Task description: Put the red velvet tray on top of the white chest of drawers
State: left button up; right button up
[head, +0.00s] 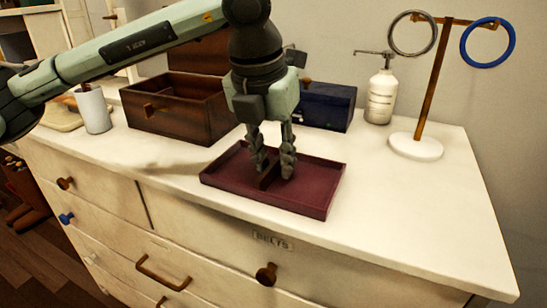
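The red velvet tray (318,200) is a shallow dark red rectangle. It lies flat on top of the white chest of drawers (420,225), near the front edge. My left gripper (275,170) points down into the tray, with its two fingers apart. A small dark upright piece (268,179) stands in the tray by the fingertips; I cannot tell whether the fingers touch it. The fingers hide part of the tray's inside. My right gripper is not in view.
A brown wooden box (170,117) stands behind left, a dark blue box (325,112) behind. A pump bottle (381,98) and a stand (416,147) with rings are at the back right. A white cup (94,110) is at left. The right front of the top is clear.

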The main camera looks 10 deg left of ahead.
pick_arm(q)
jog(key=shift+r, duration=0.1)
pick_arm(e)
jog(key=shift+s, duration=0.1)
pick_arm(q)
jog(key=shift+r, duration=0.35)
jog(key=v, duration=1.1)
jog(key=shift+r, duration=0.2)
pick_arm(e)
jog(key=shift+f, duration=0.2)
